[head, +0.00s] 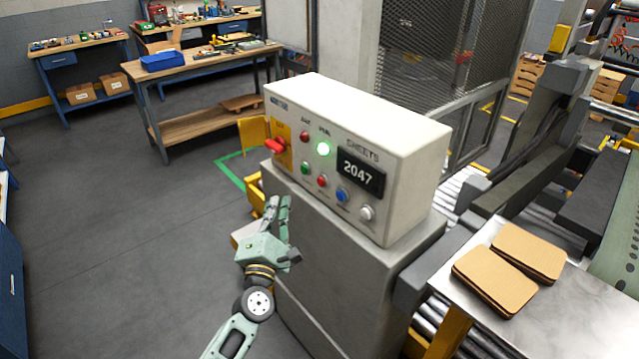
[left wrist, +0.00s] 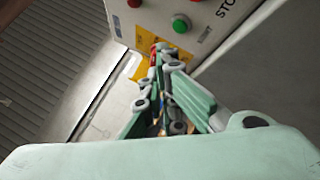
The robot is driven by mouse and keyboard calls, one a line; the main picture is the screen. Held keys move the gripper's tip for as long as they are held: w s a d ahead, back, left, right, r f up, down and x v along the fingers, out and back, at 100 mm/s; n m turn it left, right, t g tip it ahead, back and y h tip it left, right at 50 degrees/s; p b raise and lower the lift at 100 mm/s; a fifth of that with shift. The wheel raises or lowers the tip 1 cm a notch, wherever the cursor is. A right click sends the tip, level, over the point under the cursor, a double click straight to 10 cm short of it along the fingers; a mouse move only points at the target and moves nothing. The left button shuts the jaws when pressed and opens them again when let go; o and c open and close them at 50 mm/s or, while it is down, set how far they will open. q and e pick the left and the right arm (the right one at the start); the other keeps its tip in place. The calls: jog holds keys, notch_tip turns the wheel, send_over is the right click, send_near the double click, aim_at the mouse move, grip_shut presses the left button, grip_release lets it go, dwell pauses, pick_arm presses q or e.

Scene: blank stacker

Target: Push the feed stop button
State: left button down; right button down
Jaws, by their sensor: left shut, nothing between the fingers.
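The control box (head: 400,150) stands on a grey pedestal. Its front has a lower row of green (head: 304,168), red (head: 322,181), blue (head: 342,195) and white (head: 367,213) buttons. Their labels are too small to read in the head view. My left gripper (head: 283,203) is shut and empty, low in front of the box's left part, below the buttons. In the left wrist view its fingertips (left wrist: 165,55) meet near the yellow plate, and the green button (left wrist: 181,23) shows beyond, with part of a label starting "STO". My right gripper is out of view.
A red switch (head: 275,146) sits on a yellow plate at the box's left end. A green lamp (head: 323,149) is lit beside a red lamp (head: 304,136); the display (head: 361,172) reads 2047. Cardboard sheets (head: 508,270) lie on the metal table right. Floor at left is clear.

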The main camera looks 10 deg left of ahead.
aim_at(322, 182)
pick_arm(q)
jog(key=w+d+b, duration=0.1)
jog(key=w+d, duration=0.3)
jog(key=w, duration=0.2)
jog(key=shift+d+b, duration=0.4)
dwell(1.2)
jog(key=shift+w+d, duration=0.25)
jog(key=shift+w, duration=0.1)
jog(key=shift+w+d+b, duration=0.3)
jog(key=shift+w+b, duration=0.1)
jog(key=shift+b, duration=0.1)
dwell(0.6)
jog(key=shift+s+a, duration=0.1)
jog(key=shift+s, duration=0.05)
jog(key=shift+s+a+p, duration=0.3)
jog(key=shift+s+a, duration=0.15)
jog(key=shift+s, duration=0.15)
